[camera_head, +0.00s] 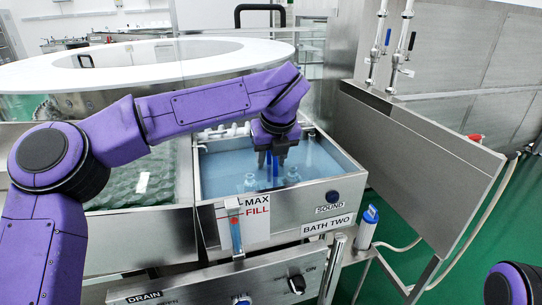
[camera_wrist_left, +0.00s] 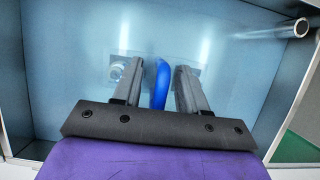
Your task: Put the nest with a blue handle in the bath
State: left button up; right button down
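The bath (camera_head: 213,177) is an open steel tank of bluish water, labelled BATH TWO, at the middle of the head view. My left gripper (camera_head: 273,163) points down into it. The nest's blue handle (camera_head: 274,182) stands between its fingers, and in the left wrist view the handle (camera_wrist_left: 160,84) shows a small gap to the finger on each side. The fingers look open around it. Clear glass pieces (camera_head: 250,183) show low in the bath on both sides of the handle. The nest's base is hard to make out through the water. My right gripper is out of view.
A second tank (camera_head: 150,185) with rippled greenish content adjoins on the left. A large white ring-topped machine (camera_head: 150,65) stands behind. A steel panel (camera_head: 420,165) slants at the right. In the left wrist view a metal pipe (camera_wrist_left: 285,30) enters the bath's corner.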

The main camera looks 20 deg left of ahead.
pick_arm(q)
jog(key=shift+r, duration=0.15)
jog(key=v, duration=1.2)
